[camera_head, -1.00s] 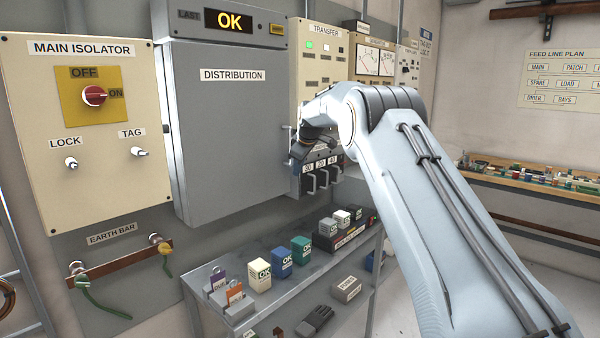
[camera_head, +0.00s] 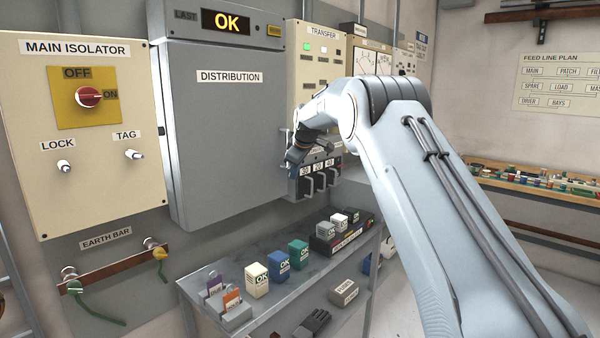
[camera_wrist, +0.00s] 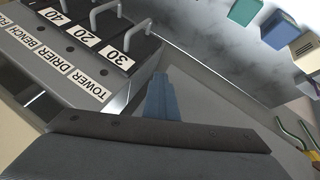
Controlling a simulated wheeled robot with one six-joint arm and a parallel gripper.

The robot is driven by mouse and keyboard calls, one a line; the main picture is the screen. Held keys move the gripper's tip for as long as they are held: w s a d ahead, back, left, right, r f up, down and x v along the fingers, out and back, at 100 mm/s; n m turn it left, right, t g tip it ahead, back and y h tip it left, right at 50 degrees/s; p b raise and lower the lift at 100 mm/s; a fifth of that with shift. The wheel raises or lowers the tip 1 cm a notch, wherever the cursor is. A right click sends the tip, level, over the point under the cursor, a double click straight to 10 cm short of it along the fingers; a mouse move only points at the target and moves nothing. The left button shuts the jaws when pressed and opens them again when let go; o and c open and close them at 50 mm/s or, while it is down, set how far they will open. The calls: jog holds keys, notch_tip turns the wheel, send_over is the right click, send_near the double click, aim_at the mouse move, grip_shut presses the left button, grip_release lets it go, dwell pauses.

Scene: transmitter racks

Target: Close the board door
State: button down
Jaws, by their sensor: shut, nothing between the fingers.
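The grey board door marked DISTRIBUTION (camera_head: 225,135) fills the left middle of the head view. It looks flat against its box, but I cannot tell whether a thin gap is left at its edge. My gripper shows in the wrist view as narrow bluish fingers (camera_wrist: 160,92), shut and empty. In the head view my wrist is beside the door's right edge, in front of the fuse panel; the fingertips are hard to make out there. I cannot tell whether they touch the door.
The fuse panel (camera_head: 318,180) with labelled handles is right of the door; it also shows in the wrist view (camera_wrist: 80,50). A shelf (camera_head: 215,315) below carries several small boxes and tags. The isolator panel (camera_head: 90,190) stands left. A workbench (camera_head: 540,187) is far right.

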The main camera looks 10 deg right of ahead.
jog(key=s+d+r+b, duration=0.3)
jog(key=d+r, duration=0.5)
jog(key=d, duration=0.1)
jog(key=s+f+m+g, duration=0.2)
jog(key=s+f, duration=0.7)
jog(key=s, duration=0.9)
jog(key=s+f+m+g+h, duration=0.1)
jog(key=s+f+m, duration=0.4)
jog(key=s, duration=1.3)
jog(key=s+d+f+m+g, duration=0.1)
jog(key=s+f+m+g, duration=0.2)
jog(key=s+f, duration=1)
jog(key=s+m, duration=0.1)
jog(key=s, duration=0.5)
jog(key=shift+f, duration=0.1)
